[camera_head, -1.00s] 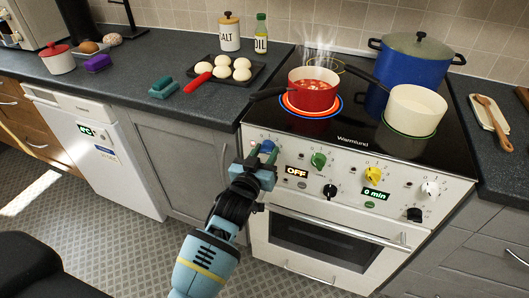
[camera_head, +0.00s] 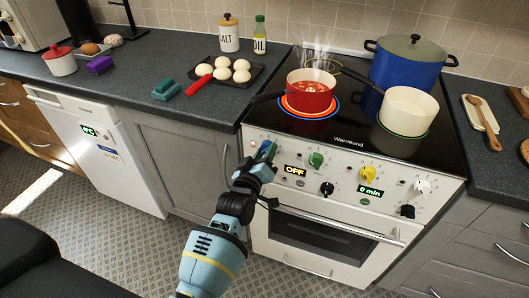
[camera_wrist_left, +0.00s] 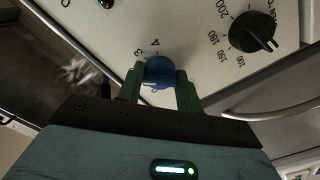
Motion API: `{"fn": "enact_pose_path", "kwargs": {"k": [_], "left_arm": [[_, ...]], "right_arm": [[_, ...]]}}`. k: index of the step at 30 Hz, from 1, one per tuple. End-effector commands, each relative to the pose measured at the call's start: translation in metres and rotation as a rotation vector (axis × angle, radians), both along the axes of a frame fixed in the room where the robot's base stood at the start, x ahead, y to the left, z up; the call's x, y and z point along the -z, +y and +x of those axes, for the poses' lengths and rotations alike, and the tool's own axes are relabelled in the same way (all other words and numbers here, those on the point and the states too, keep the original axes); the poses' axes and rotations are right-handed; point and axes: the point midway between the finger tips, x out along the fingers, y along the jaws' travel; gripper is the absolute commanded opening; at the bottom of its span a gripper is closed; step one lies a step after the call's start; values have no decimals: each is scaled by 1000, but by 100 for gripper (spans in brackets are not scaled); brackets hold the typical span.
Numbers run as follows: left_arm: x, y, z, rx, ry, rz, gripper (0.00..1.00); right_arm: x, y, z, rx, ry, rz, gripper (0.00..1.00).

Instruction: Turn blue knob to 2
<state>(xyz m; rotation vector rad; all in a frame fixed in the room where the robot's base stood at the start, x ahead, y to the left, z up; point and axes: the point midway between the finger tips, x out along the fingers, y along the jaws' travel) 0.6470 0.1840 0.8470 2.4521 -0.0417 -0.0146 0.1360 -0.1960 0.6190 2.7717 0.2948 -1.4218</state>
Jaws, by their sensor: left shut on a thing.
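The blue knob (camera_wrist_left: 159,71) sits on the white stove panel, with the numbers 3 and 4 printed beside it in the left wrist view. My left gripper (camera_wrist_left: 158,85) is shut on it, with one green finger on each side. In the head view my left gripper (camera_head: 264,156) is at the left end of the panel and mostly hides the knob. I cannot read which number the knob points to. My right gripper is not in view.
The stove panel (camera_head: 402,181) also carries green (camera_head: 316,160), yellow (camera_head: 367,173), white (camera_head: 422,187) and black (camera_head: 327,188) knobs. The oven handle (camera_head: 335,224) runs below. A steaming red pot (camera_head: 309,98) stands on a glowing burner above, its handle pointing left.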

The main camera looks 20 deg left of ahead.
Motion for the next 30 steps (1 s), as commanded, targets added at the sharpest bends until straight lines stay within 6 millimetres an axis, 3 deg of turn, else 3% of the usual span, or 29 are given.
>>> {"fn": "enact_pose_path", "kwargs": {"k": [13, 14, 18, 30], "left_arm": [[1, 0, 0, 1, 1, -12, 13], [1, 0, 0, 1, 1, -12, 38], [1, 0, 0, 1, 1, -11, 56], [1, 0, -8, 1, 3, -11, 57]], "right_arm": [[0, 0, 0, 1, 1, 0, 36], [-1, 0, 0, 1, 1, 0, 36], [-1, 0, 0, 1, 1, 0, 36], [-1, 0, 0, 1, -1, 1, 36]]}}
